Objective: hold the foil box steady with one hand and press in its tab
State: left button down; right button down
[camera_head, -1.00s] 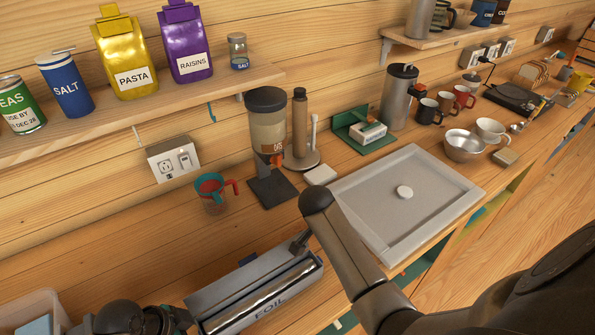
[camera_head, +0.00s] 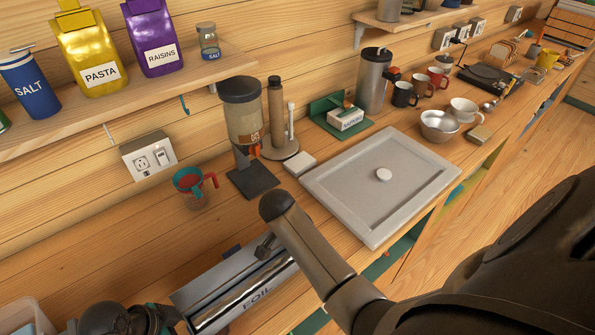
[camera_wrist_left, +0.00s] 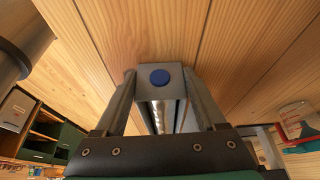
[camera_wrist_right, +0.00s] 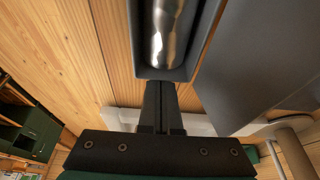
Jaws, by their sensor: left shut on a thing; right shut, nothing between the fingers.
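The foil box (camera_head: 254,294) lies at the counter's front with its top open and the silver roll showing. My left gripper (camera_head: 178,318) is shut on its left end. In the left wrist view the fingers clasp the box's sides (camera_wrist_left: 158,102), with a round blue tab (camera_wrist_left: 160,77) on the end face between them. My right gripper (camera_head: 268,246) is at the box's right end. In the right wrist view its fingers (camera_wrist_right: 160,88) are shut with nothing between them, tips at the end wall; I cannot tell whether they touch. Any tab there is hidden.
A grey tray (camera_head: 425,205) with a white round piece lies right of my right forearm. A dispenser (camera_head: 245,135), a red-handled cup (camera_head: 195,190) and a small white block (camera_head: 300,164) stand behind the box. A pale bin (camera_head: 25,314) is at the lower left.

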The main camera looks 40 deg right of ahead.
pick_arm(q)
jog(key=c, duration=1.6)
grip_release()
pick_arm(e)
jog(key=shift+a, duration=0.85)
pick_arm(q)
jog(key=c, duration=1.6)
grip_release()
jog(key=shift+d, duration=0.2)
pick_arm(e)
jog(key=shift+s+a+f, duration=0.1)
pick_arm(q)
jog(key=c, duration=1.6)
grip_release()
jog(key=shift+d, duration=0.1)
jog(key=c, duration=1.6)
grip_release()
pick_arm(e)
jog(key=d, duration=0.2)
jog(key=d+r, duration=0.1)
jog(key=d, duration=0.1)
jog(key=shift+w+d, duration=0.2)
jog(key=shift+d, duration=0.1)
pick_arm(q)
jog(key=shift+a, duration=0.4)
jog(key=shift+f, duration=0.1)
pick_arm(e)
jog(key=v, duration=0.9)
jog(key=shift+d+r, duration=0.1)
jog(key=shift+r, duration=0.05)
